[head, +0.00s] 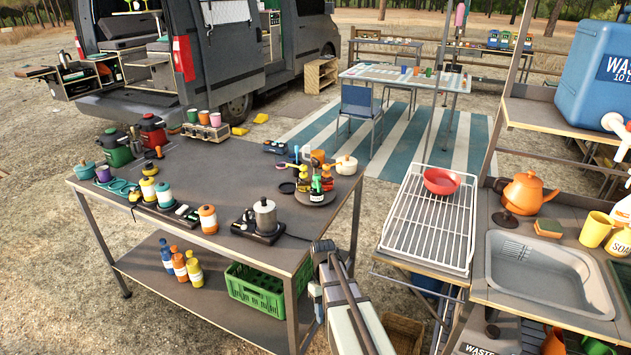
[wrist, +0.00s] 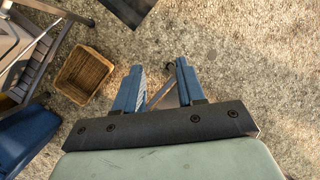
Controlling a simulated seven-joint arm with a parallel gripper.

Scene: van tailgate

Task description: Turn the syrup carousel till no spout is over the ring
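The syrup carousel (head: 314,198) is a round dark turntable at the right part of the dark table. It carries several small bottles with yellow, red and green parts, standing close together. Which way each spout points is too small to tell. A small dark round piece (head: 287,188) lies at the carousel's left; I cannot tell whether it is the ring. My gripper (wrist: 157,83) shows two blue fingers in the wrist view, apart with nothing between them, above bare ground. In the head view my arm is in front of the table's right end, away from the carousel.
A moka pot (head: 265,214) on a dark burner stands left of the carousel, near the front edge. A white pot (head: 346,165) stands behind it at the right. A green crate (head: 262,290) is on the lower shelf. A wire rack (head: 425,230) stands to the right.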

